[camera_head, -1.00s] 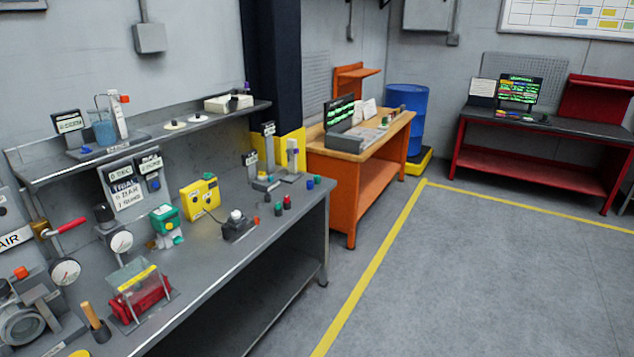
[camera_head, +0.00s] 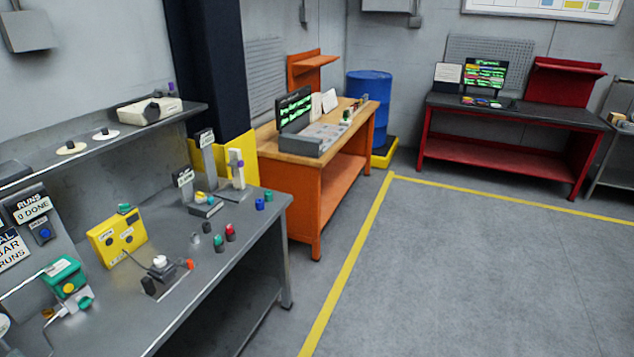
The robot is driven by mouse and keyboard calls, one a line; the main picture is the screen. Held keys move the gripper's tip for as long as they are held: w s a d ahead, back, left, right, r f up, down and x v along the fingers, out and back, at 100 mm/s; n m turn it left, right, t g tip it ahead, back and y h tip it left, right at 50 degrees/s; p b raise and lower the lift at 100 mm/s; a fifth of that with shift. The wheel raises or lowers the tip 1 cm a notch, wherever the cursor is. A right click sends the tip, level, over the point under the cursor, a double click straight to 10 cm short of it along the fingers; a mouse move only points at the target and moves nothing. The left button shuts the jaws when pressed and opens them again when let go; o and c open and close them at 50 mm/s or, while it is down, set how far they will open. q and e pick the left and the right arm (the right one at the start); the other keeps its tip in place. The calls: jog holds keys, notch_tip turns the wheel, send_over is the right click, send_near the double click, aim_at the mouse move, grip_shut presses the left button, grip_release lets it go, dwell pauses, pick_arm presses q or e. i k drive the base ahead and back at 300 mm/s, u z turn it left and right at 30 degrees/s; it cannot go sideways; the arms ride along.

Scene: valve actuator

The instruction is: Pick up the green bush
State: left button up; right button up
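Several small bush-like cylinders stand on the grey workbench (camera_head: 120,312) near its right end. A green one (camera_head: 219,242) stands at the front of this group, beside a red one (camera_head: 230,231) and a grey one (camera_head: 206,227). Farther back stand a blue one (camera_head: 260,204) and a second green or teal one (camera_head: 268,195). They are small in the picture, so I cannot tell fine detail. Neither of my grippers is in view.
A yellow box (camera_head: 118,236), a dark fixture with a white knob (camera_head: 160,262) and a green device (camera_head: 65,277) are left of the bushes. Sign posts (camera_head: 208,160) stand behind them. An orange bench (camera_head: 299,205) stands beyond. The floor (camera_head: 460,270) right of the workbench is clear.

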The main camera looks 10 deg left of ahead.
aim_at(268, 194)
jog(key=i, duration=1.6)
jog(key=u, duration=1.2)
jog(key=i, duration=1.1)
jog(key=u, duration=0.7)
